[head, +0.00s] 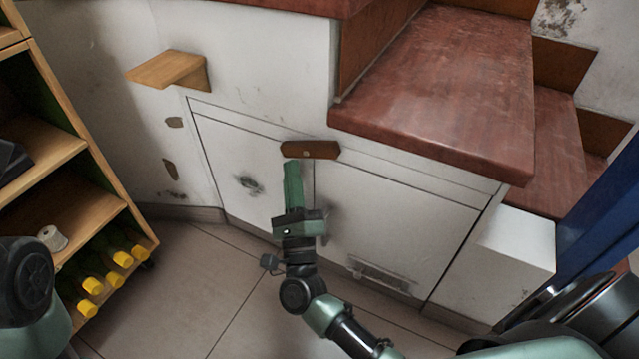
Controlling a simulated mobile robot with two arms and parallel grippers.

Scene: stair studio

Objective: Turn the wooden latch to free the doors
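The wooden latch (322,150) is a small brown bar, lying about level across the top of the seam between two white doors under the stairs. The left door (222,160) has a dark scuffed patch. The right door (400,215) has a vent near its bottom. My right gripper (292,168) reaches up from below, its green fingertips just under the latch's left end. I cannot tell whether they touch it, or whether the fingers are parted, as they overlap in this view. My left gripper is out of view.
Red-brown stair treads (440,85) overhang the doors at the upper right. A small wooden wall shelf (168,69) sticks out at the upper left. A wooden rack (75,130) with yellow-capped bottles stands at the left. A blue panel (604,225) is at the right. The tiled floor (190,275) is clear.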

